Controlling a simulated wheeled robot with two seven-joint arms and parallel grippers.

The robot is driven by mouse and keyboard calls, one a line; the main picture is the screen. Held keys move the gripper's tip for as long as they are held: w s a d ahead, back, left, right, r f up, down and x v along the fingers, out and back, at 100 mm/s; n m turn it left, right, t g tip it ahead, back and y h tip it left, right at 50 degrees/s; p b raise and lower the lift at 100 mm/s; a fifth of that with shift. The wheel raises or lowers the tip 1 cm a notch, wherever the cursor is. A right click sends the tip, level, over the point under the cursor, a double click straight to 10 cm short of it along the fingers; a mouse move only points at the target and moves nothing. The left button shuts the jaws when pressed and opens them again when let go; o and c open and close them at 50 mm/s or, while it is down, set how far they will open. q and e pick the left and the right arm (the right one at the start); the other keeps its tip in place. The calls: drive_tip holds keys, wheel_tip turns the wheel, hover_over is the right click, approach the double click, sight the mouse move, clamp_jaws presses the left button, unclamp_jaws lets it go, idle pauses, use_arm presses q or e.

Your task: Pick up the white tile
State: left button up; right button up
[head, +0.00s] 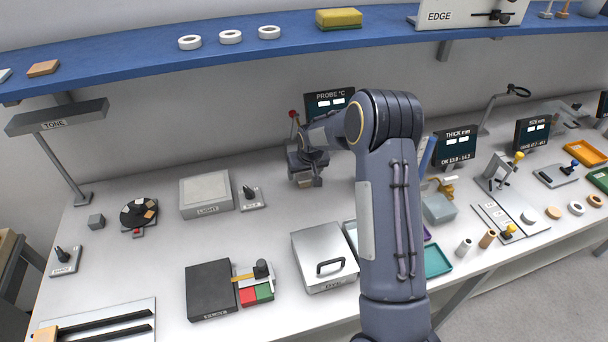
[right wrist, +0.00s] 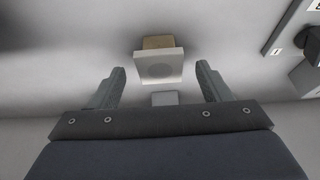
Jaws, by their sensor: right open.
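In the right wrist view, a pale, whitish square piece with a faint round mark (right wrist: 160,70) shows between and just beyond my fingertips. It looks like the white tile. A tan block (right wrist: 158,42) shows behind its far edge, and a smaller light grey square (right wrist: 164,98) shows nearer my palm. My right gripper (head: 308,180) is open and empty, above the back middle of the bench in front of the PROBE display (head: 329,102). In the head view the gripper and arm hide the spot beneath, and I cannot make out the tile there. My left gripper is not in view.
The LIGHT box (head: 207,193) stands left of the gripper, with a small knob unit (head: 250,197) beside it. A silver lidded box (head: 322,262) sits nearer the front. The blue shelf (head: 200,63) runs along the back, above the bench. My right arm covers part of the bench's right half.

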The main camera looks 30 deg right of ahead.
drive_tip(key=c, duration=1.1)
drive_tip(key=shift+r, duration=0.15)
